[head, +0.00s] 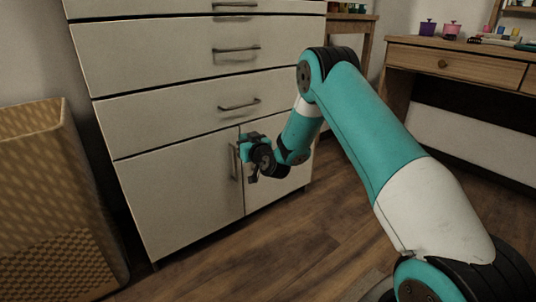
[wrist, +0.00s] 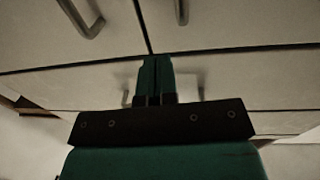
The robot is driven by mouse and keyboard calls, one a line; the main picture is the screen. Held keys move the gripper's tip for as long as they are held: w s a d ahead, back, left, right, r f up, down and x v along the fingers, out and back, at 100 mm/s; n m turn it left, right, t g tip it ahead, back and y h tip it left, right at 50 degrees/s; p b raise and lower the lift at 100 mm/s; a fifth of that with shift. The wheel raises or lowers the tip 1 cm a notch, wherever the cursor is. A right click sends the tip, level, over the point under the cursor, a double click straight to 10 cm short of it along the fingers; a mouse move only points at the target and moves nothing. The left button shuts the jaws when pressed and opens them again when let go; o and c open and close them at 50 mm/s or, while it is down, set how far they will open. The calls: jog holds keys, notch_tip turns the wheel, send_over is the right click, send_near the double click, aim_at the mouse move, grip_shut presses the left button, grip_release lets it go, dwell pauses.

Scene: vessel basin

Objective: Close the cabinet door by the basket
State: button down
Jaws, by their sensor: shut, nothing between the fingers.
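The cabinet door by the basket (head: 185,190) is the white lower left door of the dresser. It looks flush with the front, or so nearly that I cannot tell a small gap. Its upright handle (head: 233,163) is near the seam between the two doors. My gripper (head: 246,160) is in front of the doors beside that handle; it hides part of the right door (head: 262,192). In the wrist view my gripper (wrist: 155,62) is shut and empty, pointing at the cabinet front near the door seam. I cannot tell whether it touches the front.
A woven basket (head: 50,200) stands left of the dresser. Drawers with bar handles (head: 238,104) are above the doors and look shut. A wooden desk (head: 460,66) with small pots is at the right. The wooden floor (head: 270,250) before the cabinet is clear.

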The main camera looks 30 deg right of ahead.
jog(key=shift+s+d+b, duration=0.8)
jog(key=shift+s+b, duration=1.8)
jog(key=shift+s, duration=2.25)
jog(key=s+a+r+n+g+y+p, duration=0.4)
jog(key=s+a+r+g+y+p, duration=0.15)
jog(key=a+r, duration=0.5)
jog(key=s+a+r+n+g+y+p, duration=0.45)
jog(key=s+a+r, duration=0.2)
jog(key=a, duration=0.65)
jog(key=s+r+m+g+h+p, duration=0.1)
jog(key=s+r+g+h+p, duration=0.25)
jog(key=s, duration=0.85)
jog(key=s+r+g+h+p, duration=0.2)
jog(key=s+r+g+p, duration=0.2)
jog(key=s, duration=0.8)
notch_tip(320, 180, up, 38)
jog(key=p, duration=3.7)
jog(key=shift+s+d+p, duration=0.3)
jog(key=shift+d, duration=0.1)
jog(key=shift+r+g, duration=0.1)
jog(key=shift+g, duration=0.15)
